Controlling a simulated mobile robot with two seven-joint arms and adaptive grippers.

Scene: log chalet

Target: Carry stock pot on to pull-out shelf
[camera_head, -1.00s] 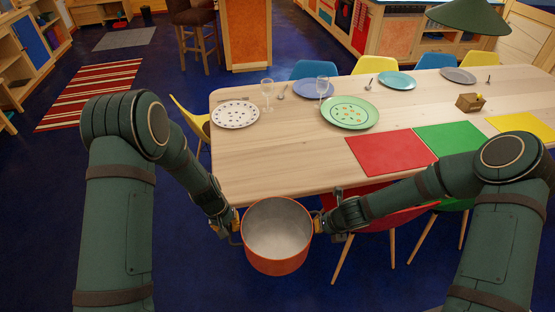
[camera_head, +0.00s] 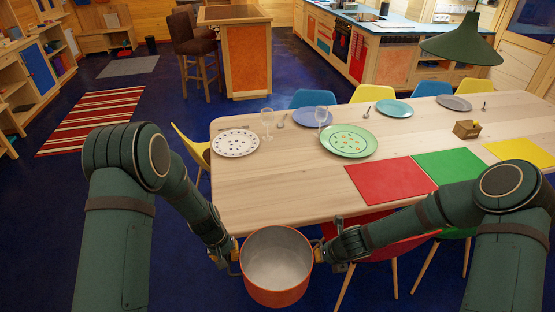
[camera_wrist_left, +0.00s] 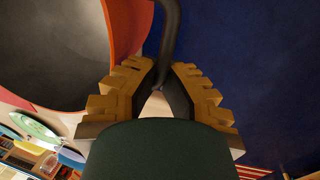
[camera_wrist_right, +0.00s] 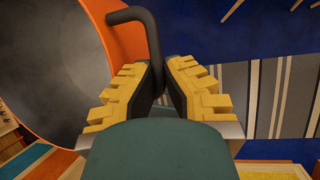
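The stock pot (camera_head: 276,262) is orange outside and grey inside, and looks empty. It hangs upright between my two grippers, in front of the near edge of the table. My left gripper (camera_head: 235,257) is at its left side; in the left wrist view the yellow-padded fingers (camera_wrist_left: 160,75) are closed around a dark handle (camera_wrist_left: 168,40). My right gripper (camera_head: 322,249) is at its right side; in the right wrist view the fingers (camera_wrist_right: 163,75) are closed around the other dark handle (camera_wrist_right: 152,32). I cannot make out a pull-out shelf.
The wooden table (camera_head: 290,180) with plates, glasses and coloured mats stands just ahead, chairs around it. A lamp (camera_head: 462,45) hangs over its right end. A kitchen island (camera_head: 240,55) and counters stand at the back. Blue floor (camera_head: 110,100) is open at left, with a striped rug (camera_head: 92,120).

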